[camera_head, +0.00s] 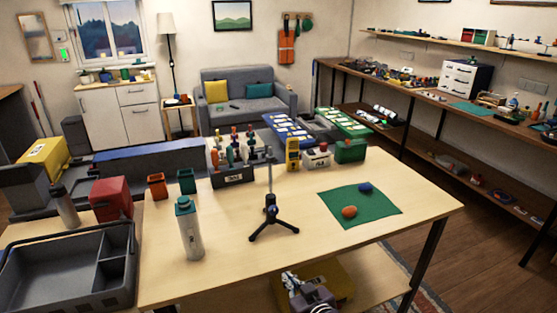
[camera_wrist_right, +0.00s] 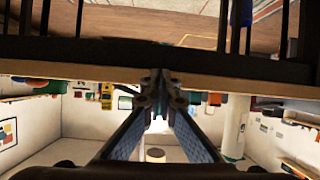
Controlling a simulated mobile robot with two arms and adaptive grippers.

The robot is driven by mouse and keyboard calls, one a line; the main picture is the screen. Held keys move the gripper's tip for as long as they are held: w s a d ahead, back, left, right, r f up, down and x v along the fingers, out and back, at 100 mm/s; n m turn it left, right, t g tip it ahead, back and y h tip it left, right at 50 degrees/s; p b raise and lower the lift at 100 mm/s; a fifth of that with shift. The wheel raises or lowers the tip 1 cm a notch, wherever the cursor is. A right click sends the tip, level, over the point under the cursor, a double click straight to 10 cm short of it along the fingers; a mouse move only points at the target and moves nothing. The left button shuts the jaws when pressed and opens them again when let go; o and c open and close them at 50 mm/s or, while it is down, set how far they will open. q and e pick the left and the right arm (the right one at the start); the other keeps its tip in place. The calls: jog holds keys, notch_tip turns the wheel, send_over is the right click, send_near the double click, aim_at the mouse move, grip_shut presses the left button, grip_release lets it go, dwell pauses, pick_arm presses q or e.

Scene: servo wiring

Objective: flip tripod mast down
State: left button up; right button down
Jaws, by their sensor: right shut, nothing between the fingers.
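The small black tripod (camera_head: 272,210) stands on the wooden table with its legs spread. Its thin grey mast (camera_head: 270,180) points straight up from the head. My right gripper (camera_head: 291,281) is at the bottom of the head view, by the table's front edge and apart from the tripod. In the right wrist view its fingers (camera_wrist_right: 157,88) meet at the tips with nothing held. The tripod cannot be made out clearly in that view. My left gripper is not in view.
A grey-white bottle (camera_head: 189,232) stands left of the tripod. A green mat (camera_head: 375,211) with two small lumps lies to the right. A tool rack (camera_head: 233,176), a yellow meter (camera_head: 292,154) and boxes stand behind. The tabletop in front of the tripod is clear.

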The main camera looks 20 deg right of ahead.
jog(key=w+r+t, duration=0.2)
jog(key=r+t, duration=0.1)
jog(key=r, duration=0.6)
jog(key=w+d+r+t, duration=0.1)
jog(key=w+r+t, duration=0.1)
jog(key=r, duration=0.8)
jog(key=w+d+r+t, duration=0.1)
jog(key=w+r+t, duration=0.2)
jog(key=r, duration=0.6)
jog(key=shift+w+r+m+t, duration=0.3)
jog(key=shift+w+r+m, duration=0.1)
jog(key=shift+w, duration=0.3)
jog(key=p, duration=0.4)
send_over(270, 170)
jog(key=s, duration=0.3)
jog(key=shift+d+f, duration=0.2)
jog(key=shift+f, duration=0.2)
